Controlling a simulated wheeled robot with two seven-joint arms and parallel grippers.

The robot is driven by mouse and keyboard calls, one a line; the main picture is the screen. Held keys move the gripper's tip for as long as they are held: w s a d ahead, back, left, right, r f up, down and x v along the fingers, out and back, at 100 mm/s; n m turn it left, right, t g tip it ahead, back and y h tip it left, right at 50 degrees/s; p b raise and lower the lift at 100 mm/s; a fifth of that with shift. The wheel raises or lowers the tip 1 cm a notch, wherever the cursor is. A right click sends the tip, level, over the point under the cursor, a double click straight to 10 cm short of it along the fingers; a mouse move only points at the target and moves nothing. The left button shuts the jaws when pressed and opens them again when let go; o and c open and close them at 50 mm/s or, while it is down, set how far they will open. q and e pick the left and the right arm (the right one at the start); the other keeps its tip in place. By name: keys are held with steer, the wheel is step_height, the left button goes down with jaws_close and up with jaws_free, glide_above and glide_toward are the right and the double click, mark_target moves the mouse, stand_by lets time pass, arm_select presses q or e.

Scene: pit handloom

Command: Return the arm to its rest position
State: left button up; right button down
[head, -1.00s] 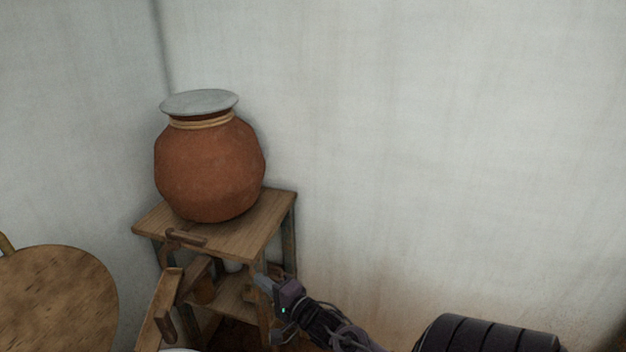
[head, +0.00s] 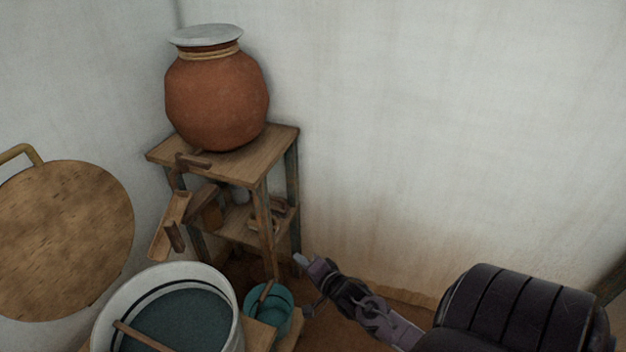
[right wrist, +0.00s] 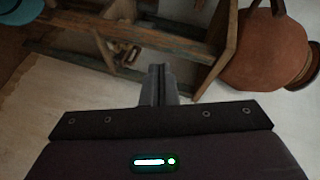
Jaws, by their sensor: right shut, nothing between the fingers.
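My right gripper (head: 301,261) is shut and empty in the head view. It hangs in open air to the right of a wooden stand (head: 259,166), near the stand's lower part. In the right wrist view the two grey fingers (right wrist: 158,84) are together with nothing between them, and the stand (right wrist: 220,62) shows beyond them. My right arm comes in from the lower right of the head view. My left gripper is in neither current view.
A clay pot (head: 217,103) with a lid stands on the stand. A white bucket (head: 224,296) of dark liquid and a teal pot (head: 283,312) stand below. A round wooden board (head: 65,240) is at left. The wall at right is clear.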

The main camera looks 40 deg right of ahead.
steer(key=shift+s+f, duration=0.45)
stand_by(0.3)
